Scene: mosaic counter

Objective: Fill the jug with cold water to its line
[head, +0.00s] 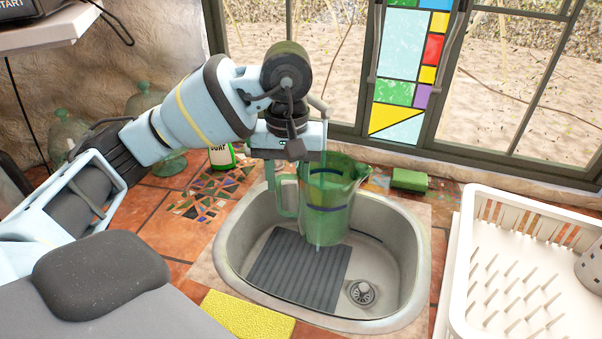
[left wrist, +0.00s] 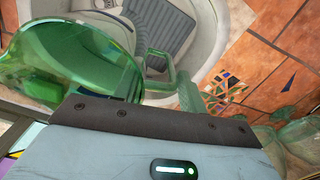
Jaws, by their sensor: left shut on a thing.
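The green see-through jug (head: 335,215) is upright over the back part of the sink (head: 225,245), its spout to the right. A dark blue band runs around its side; I cannot tell whether there is water in it. My left gripper (head: 283,165) is shut on the jug's handle, on the jug's left side. In the left wrist view the jug (left wrist: 75,60) fills the upper left, with its handle reaching right. The tap is mostly hidden behind my left wrist and the jug. My right gripper is not in view.
A grey ribbed mat (head: 290,270) and a drain (head: 361,292) are in the sink. A white dish rack (head: 520,280) stands right, a yellow cloth (head: 240,315) in front. Glass bottles (head: 145,98) stand back left.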

